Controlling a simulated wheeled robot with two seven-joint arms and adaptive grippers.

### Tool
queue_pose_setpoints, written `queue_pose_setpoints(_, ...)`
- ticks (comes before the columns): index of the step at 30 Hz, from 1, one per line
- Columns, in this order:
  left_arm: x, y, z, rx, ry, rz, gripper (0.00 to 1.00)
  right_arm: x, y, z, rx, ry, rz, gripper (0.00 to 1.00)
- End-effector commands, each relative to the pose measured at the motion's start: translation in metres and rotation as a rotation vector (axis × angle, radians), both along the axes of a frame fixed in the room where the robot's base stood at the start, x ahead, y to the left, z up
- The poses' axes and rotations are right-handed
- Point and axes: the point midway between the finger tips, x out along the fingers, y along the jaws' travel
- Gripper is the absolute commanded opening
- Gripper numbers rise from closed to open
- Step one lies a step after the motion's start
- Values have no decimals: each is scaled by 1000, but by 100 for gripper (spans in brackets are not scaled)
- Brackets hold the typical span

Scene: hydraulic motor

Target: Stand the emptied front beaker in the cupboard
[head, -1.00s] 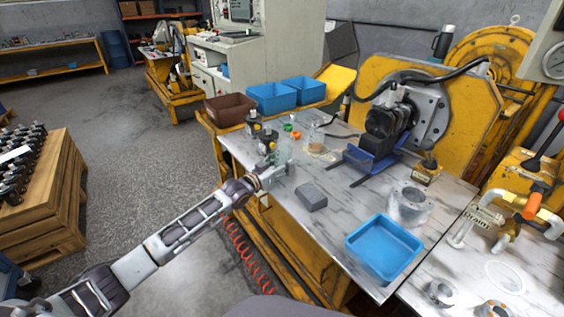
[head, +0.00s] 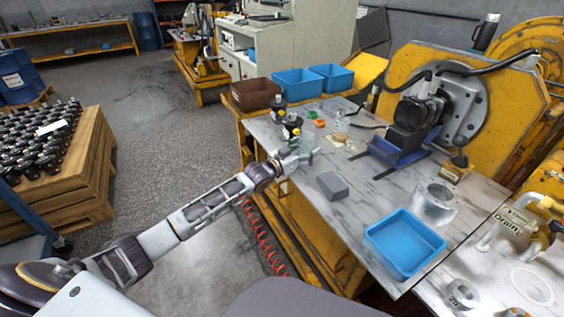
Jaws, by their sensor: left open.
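My left arm reaches in from the lower left. My left gripper (head: 310,153) is open and empty at the left edge of the marble-topped bench (head: 372,205). A faint clear shape that may be a beaker (head: 341,120) stands toward the back of the bench, behind and right of the gripper; its outline and contents are too small to tell. I cannot pick out a cupboard with certainty. My right gripper is out of view.
Two dark bottles with yellow parts (head: 292,126) stand just behind my left gripper. A grey block (head: 332,186), a blue tray (head: 403,246) and a metal ring-shaped part (head: 435,203) are on the bench. A brown bin (head: 256,95) and blue bins (head: 297,83) line the back.

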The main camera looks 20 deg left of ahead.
Motion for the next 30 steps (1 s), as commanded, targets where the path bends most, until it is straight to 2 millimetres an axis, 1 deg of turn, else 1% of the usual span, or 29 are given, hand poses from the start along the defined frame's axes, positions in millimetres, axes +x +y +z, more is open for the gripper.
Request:
queue_pose_setpoints(3,0,0,1,1,0,1,75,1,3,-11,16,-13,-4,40)
queue_pose_setpoints(5,0,0,3,0,-1,1,75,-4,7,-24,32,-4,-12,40)
queue_pose_setpoints(9,-10,5,4,1,3,1,75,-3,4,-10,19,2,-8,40)
queue_pose_setpoints(14,-21,10,5,1,2,1,75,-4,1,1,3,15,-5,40)
queue_pose_setpoints(24,-43,28,2,1,2,1,75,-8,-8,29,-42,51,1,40)
queue_pose_setpoints(30,-56,34,1,0,2,1,75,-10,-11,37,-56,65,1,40)
